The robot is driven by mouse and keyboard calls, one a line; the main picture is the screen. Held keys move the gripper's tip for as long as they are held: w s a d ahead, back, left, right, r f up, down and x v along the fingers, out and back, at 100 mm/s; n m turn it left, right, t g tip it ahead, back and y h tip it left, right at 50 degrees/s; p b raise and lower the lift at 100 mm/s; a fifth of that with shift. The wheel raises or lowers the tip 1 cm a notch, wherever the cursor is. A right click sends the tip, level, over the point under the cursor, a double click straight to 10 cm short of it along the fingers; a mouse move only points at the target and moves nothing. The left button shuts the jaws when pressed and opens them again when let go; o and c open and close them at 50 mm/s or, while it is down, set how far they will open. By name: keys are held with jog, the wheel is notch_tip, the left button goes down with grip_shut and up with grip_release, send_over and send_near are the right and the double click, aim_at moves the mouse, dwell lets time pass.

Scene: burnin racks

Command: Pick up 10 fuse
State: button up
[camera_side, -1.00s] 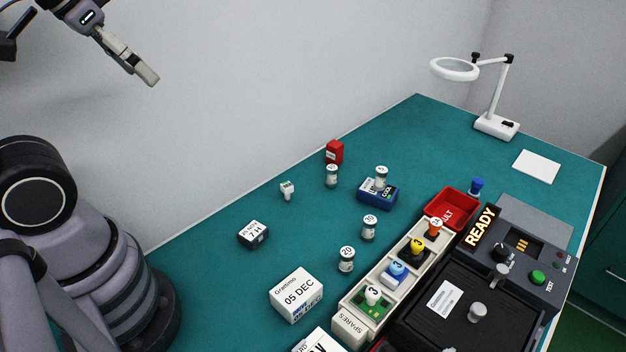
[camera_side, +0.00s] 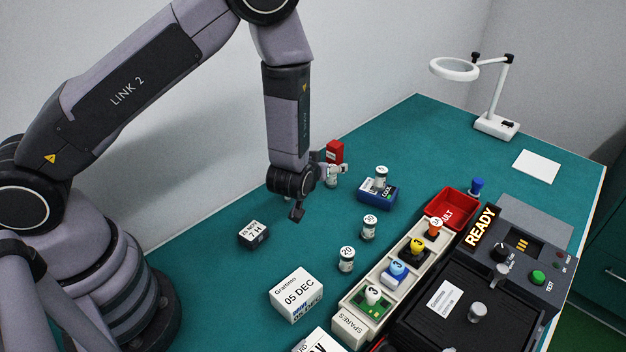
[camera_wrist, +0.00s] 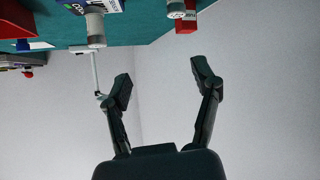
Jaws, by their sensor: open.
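Several small fuses with white numbered caps stand on the green table. The fuse beside the red box (camera_side: 333,180) is close to my gripper; its number is too small to read surely. Another fuse (camera_side: 381,175) stands on the blue block (camera_side: 377,194), its number unclear too. The caps of the 30 fuse (camera_side: 369,228) and the 20 fuse (camera_side: 347,260) read more clearly. My gripper (camera_side: 312,191) is open and empty, just left of the fuse by the red box. In the wrist view my gripper (camera_wrist: 163,82) shows spread fingers with nothing between them.
The red box (camera_side: 335,151) is behind the near fuse. A black labelled box (camera_side: 253,234) and a white box (camera_side: 296,294) lie toward the front. The spares rack (camera_side: 349,322), red bin (camera_side: 470,202) and test unit (camera_side: 546,271) are at right. A magnifier lamp (camera_side: 495,125) stands behind.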

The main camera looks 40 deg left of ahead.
jog(key=y, duration=0.1)
send_near(332, 176)
jog(key=shift+t+y, duration=0.3)
jog(key=shift+t, duration=0.2)
jog(key=x, duration=1)
jog(key=shift+w+a+r, duration=0.1)
jog(key=shift+w+a, duration=0.2)
jog(key=shift+a, duration=0.05)
grip_shut()
